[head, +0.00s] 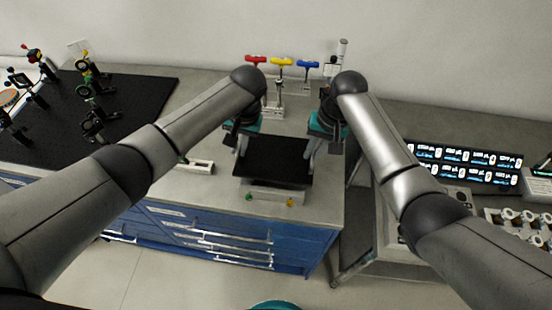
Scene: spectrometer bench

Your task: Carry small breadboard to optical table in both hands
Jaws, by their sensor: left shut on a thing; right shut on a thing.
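The small breadboard (272,162) is a flat black plate in the middle of the head view, over the grey bench top. My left gripper (238,145) is shut on its left edge. My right gripper (312,150) is shut on its right edge. The plate looks about level; I cannot tell how high it is above the bench. The fingertips are small and partly hidden by the wrists. The optical table (140,92) is the black surface at the left, carrying several optical mounts. My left arm covers part of its near side.
Red, yellow and blue T-handled tools (281,63) stand in a rack behind the plate. A grey box (272,195) with green and yellow knobs lies in front of it. A small pale block (196,166) lies left. Lit displays (465,163) stand right.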

